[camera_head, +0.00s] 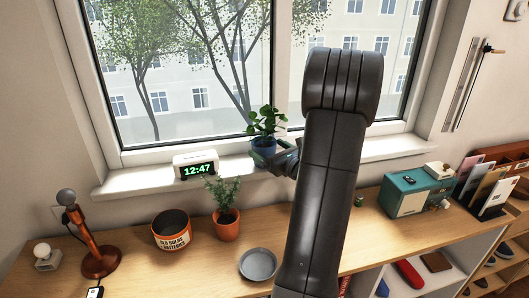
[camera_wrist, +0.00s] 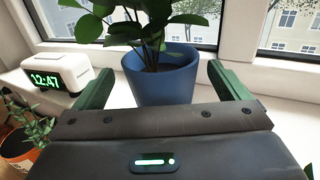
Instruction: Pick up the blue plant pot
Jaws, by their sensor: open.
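The blue plant pot (camera_head: 263,146) stands upright on the white windowsill and holds a leafy green plant (camera_head: 266,121). It also shows in the wrist view (camera_wrist: 161,78), straight ahead of the gripper. My gripper (camera_head: 272,158) is at the pot in the head view. In the wrist view my gripper (camera_wrist: 160,82) is open, with one green finger on the left of the pot and one on the right. A gap shows on the right side; on the left the finger is also apart from the pot. The lower part of the pot is hidden behind the gripper body.
A white clock (camera_head: 195,167) stands left on the sill. Below, the wooden desk (camera_head: 200,262) bears an orange potted plant (camera_head: 227,226), a battery tub (camera_head: 171,230), a grey dish (camera_head: 258,264), a lamp (camera_head: 86,237) and a teal box (camera_head: 414,192). The window is behind the pot.

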